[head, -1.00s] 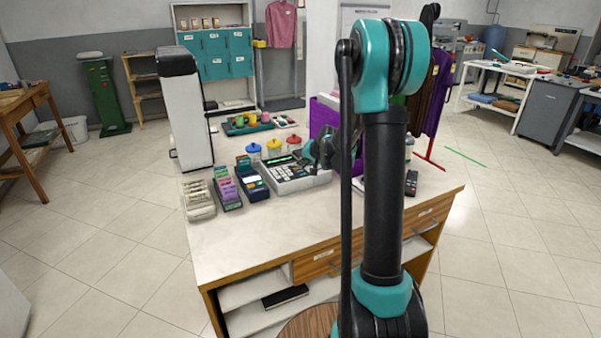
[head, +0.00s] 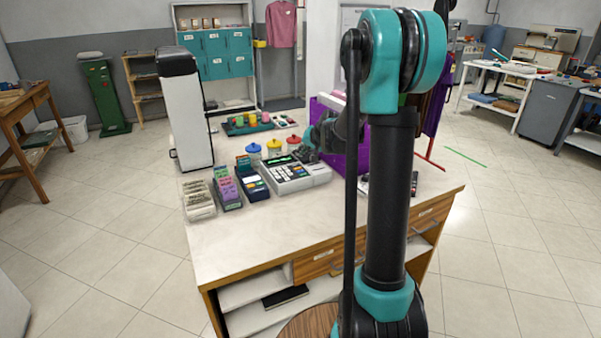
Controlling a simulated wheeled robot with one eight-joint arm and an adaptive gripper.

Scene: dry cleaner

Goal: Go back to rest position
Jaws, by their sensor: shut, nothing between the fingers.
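My arm stands in front of the counter (head: 230,235), with its teal elbow high in the head view. My gripper (head: 305,154) shows small and dark at the far end, partly hidden behind other arm parts. It appears beside the back right of the cash register (head: 292,174). It is shut with nothing in it. I cannot tell whether it touches the register.
A purple bin (head: 352,158) stands close to the right of my gripper. Jars with coloured lids (head: 274,146) and card trays (head: 226,187) stand around the register. A white and black machine (head: 190,120) is at the left. The counter's front is clear.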

